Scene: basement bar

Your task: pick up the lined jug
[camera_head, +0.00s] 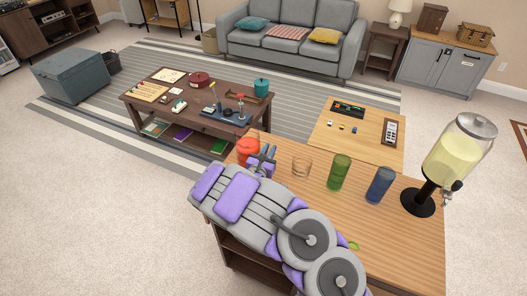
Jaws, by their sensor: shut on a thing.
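A red-orange vessel (247,148), which I take to be the lined jug, is at the end of my arm, near the left end of the light wood counter (310,200). Any lines on it are too small to make out. My gripper (262,158) is at its right side and is shut on it. My gripper and arm hide the vessel's lower part, so I cannot tell whether it touches the counter.
A low light wood table (375,112) and a cluttered dark coffee table (190,105) lie beyond.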

